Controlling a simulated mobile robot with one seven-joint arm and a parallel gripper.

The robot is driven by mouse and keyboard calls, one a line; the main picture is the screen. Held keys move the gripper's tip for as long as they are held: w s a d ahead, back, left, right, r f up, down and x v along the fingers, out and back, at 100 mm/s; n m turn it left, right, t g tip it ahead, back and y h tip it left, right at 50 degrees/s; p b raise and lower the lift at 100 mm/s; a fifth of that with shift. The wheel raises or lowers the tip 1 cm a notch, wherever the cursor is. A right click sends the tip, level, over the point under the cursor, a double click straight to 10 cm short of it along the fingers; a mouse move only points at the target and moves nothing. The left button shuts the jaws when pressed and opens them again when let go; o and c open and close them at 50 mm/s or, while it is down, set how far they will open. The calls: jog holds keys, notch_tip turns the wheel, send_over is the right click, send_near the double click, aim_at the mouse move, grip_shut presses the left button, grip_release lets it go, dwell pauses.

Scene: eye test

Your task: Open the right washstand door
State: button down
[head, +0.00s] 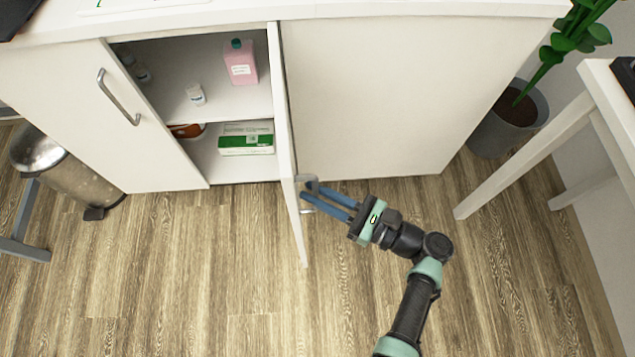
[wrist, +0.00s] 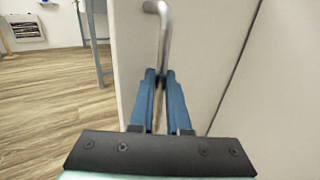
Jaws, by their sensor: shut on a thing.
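The right washstand door (head: 287,150) stands swung wide open, seen nearly edge-on in the head view, sticking out from the white washstand (head: 360,95). Its grey bar handle (head: 309,182) is on the door's right-hand face, near its outer end. My gripper (head: 305,196) reaches in from the right with its blue fingers at this handle. In the wrist view the handle (wrist: 163,35) runs down between the two blue fingertips (wrist: 160,76), which are closed on it. The left washstand door (head: 95,110) is shut and has its own grey handle (head: 118,97).
Inside the open compartment are a pink bottle (head: 241,65), a small white bottle (head: 196,95) and a green-and-white box (head: 246,139). A metal bin (head: 62,165) stands at left. A potted plant (head: 510,118) and a white table (head: 525,155) stand at right. The front floor is clear.

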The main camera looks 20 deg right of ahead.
jog(key=shift+w+d+r, duration=0.2)
jog(key=shift+w+r, duration=0.1)
jog(key=shift+w, duration=0.05)
jog(key=c, duration=1)
grip_release()
jog(key=shift+f, duration=0.1)
jog(key=shift+o, duration=0.6)
jog(key=shift+a+f, duration=0.1)
jog(key=shift+s, duration=0.1)
jog(key=v, duration=1.3)
jog(key=shift+b, duration=0.4)
